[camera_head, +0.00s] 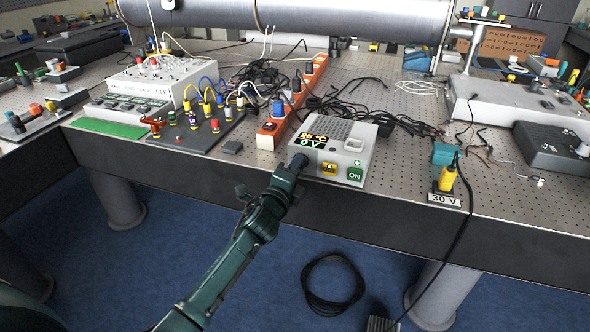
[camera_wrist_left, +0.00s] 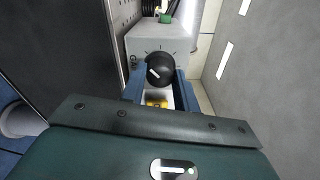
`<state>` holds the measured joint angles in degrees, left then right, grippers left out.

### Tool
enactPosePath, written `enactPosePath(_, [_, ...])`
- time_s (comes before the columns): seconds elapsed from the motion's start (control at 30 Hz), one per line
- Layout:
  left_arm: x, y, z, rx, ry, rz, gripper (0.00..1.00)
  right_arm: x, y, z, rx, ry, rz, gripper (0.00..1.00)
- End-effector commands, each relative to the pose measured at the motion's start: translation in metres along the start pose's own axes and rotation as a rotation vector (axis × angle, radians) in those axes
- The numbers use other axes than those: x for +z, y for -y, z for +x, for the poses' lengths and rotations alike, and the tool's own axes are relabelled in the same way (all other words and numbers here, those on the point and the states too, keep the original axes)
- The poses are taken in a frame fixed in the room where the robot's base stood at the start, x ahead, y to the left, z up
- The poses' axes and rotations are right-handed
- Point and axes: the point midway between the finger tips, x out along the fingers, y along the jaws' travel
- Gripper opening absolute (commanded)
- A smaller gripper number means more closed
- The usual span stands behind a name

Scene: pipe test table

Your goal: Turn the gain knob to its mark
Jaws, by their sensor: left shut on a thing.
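The gain knob (camera_wrist_left: 160,70) is round and black with a white pointer line, seen in the left wrist view on the face of a light grey box (camera_wrist_left: 150,38). Its pointer leans to the upper left, and small dark ticks show around it. My left gripper (camera_wrist_left: 159,82) has its blue fingers on either side of the knob and is shut on it. In the head view, my left gripper (camera_head: 298,164) reaches the front left of the grey box (camera_head: 355,139), below its display, and largely hides the knob. My right gripper is not in view.
The box has a lit display (camera_head: 312,141), a yellow switch (camera_head: 329,168) and a green ON label (camera_head: 355,176). An orange power strip (camera_head: 270,134) is close on its left. Black cables (camera_head: 405,125) lie to its right. The table's front edge is just below.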

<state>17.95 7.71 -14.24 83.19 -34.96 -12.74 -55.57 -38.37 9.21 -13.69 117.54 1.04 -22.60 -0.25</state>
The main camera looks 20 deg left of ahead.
Motion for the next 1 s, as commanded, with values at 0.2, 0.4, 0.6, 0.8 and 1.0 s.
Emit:
enactPosePath(0.2, [-0.0002,-0.0007,-0.0002,0.001,0.000,-0.022,0.07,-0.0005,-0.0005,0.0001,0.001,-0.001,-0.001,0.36])
enactPosePath(0.4, [-0.0002,-0.0008,-0.0002,0.001,0.000,-0.023,0.07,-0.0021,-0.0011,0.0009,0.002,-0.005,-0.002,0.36])
enactPosePath(0.6, [-0.0003,-0.0007,-0.0002,0.001,0.000,-0.023,0.37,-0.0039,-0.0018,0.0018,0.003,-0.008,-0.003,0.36])
enactPosePath(0.8, [-0.0002,-0.0005,-0.0001,0.001,0.000,-0.021,0.52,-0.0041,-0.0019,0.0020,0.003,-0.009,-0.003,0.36])
enactPosePath(1.0, [-0.0002,-0.0002,-0.0002,0.000,0.000,-0.020,0.52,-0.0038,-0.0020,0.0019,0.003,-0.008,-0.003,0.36])
